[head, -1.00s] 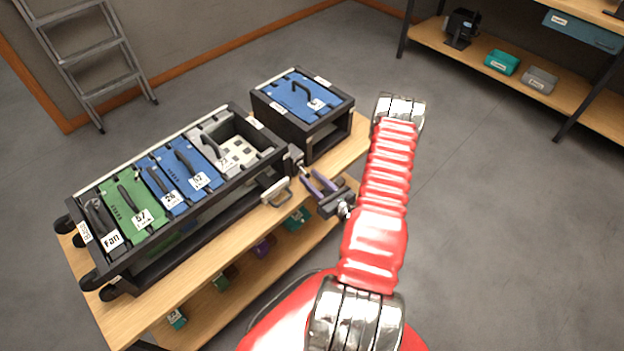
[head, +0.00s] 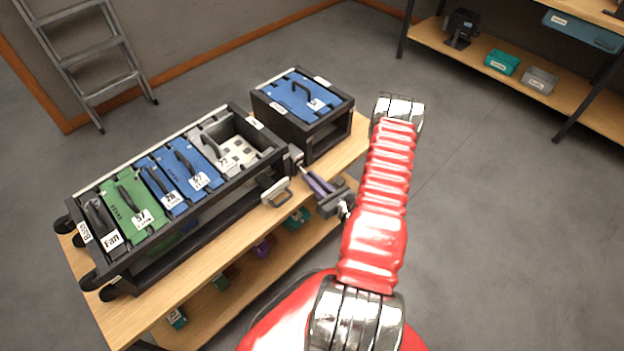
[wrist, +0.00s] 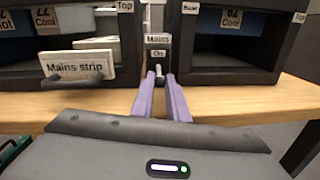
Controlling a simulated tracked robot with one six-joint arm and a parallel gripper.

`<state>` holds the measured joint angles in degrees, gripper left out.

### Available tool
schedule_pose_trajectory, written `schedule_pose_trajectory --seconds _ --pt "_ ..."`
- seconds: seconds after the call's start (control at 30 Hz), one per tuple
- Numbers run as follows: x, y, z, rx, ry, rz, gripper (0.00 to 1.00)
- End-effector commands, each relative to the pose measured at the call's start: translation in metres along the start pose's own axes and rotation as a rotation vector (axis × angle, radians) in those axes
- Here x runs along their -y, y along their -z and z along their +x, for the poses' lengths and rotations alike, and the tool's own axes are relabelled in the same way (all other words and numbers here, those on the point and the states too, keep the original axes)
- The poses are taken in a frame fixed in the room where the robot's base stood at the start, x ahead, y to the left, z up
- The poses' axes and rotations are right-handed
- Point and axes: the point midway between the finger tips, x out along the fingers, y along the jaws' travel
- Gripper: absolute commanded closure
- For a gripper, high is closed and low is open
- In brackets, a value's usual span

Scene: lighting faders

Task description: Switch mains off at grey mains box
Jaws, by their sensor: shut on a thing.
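The grey mains box (wrist: 158,43) stands between two black racks, with a "Mains" label and an "On" label on its front. It also shows in the head view (head: 295,154) at the end of the long rack. A small switch lever (wrist: 158,71) sticks out below the "On" label. My gripper (wrist: 160,76) has two purple fingers, shut on the lever from either side. In the head view my gripper (head: 304,174) reaches the box from the right. The fingertips partly hide the lever.
A white "Mains strip" panel with a dark handle (wrist: 77,78) lies left of my fingers. The long rack (head: 150,262) holds green and blue modules; a smaller rack (head: 318,143) stands right of the box. Both are on a wooden bench (head: 215,270).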

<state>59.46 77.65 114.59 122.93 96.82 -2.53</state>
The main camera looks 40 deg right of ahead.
Motion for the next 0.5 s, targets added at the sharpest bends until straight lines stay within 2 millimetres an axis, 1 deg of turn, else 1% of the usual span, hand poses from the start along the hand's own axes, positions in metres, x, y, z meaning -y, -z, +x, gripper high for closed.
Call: schedule_pose_trajectory --seconds 0.5 --pt "0.0012 0.0061 0.0018 0.099 -0.013 0.007 1.00"
